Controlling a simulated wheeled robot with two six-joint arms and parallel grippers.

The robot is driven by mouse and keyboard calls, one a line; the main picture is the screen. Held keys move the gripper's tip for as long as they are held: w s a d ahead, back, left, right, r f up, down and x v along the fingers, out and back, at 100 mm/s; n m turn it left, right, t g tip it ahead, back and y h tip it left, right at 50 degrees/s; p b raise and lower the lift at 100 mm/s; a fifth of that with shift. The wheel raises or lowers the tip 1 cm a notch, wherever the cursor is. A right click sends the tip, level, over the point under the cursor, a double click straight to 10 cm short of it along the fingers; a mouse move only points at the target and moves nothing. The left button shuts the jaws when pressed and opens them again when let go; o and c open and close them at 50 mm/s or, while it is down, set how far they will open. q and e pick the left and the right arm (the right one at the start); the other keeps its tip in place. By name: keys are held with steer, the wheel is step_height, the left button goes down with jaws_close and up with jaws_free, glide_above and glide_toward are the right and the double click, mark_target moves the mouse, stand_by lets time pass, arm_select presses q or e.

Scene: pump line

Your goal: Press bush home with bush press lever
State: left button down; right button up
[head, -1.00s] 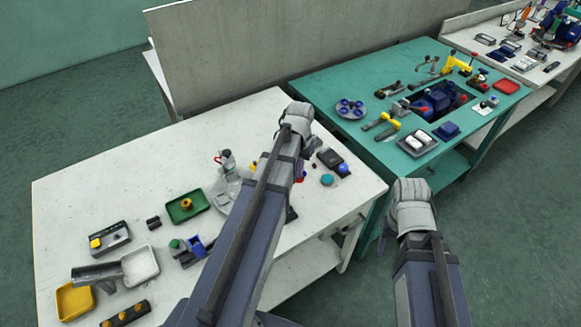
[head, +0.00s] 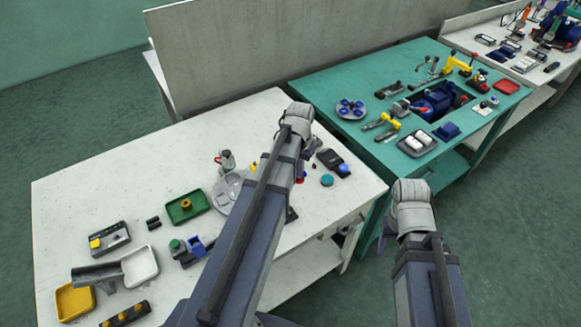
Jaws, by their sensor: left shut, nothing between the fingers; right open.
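A small grey upright device (head: 227,161) with a red tip stands on the white table, by a round grey plate (head: 225,195) partly behind my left arm. It may be the bush press, but I cannot make out its lever. A yellow ring-like part (head: 186,204), possibly a bush, sits in a green tray (head: 174,216). My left arm reaches up across the white table, and my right arm is over the floor in front of the green table.
On the white table (head: 80,190) are a yellow tray (head: 63,303), a white tray (head: 150,263) and several small parts. Its far left area is clear. The green table (head: 330,75) carries a blue motor-like unit (head: 437,100) and a yellow device (head: 457,62).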

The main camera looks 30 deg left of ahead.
arm_select(q)
steer(key=shift+r+p, duration=0.5)
steer(key=shift+r, duration=0.15)
steer(key=shift+a+r+p, duration=0.1)
steer(key=shift+r+p, duration=0.45)
steer(key=shift+w+r, duration=0.1)
steer(key=shift+a+r+p, duration=0.2)
steer(key=shift+r+p, duration=0.3)
steer(key=shift+p, duration=0.1)
step_height(320, 180, up, 5)
steer(key=p, duration=0.5)
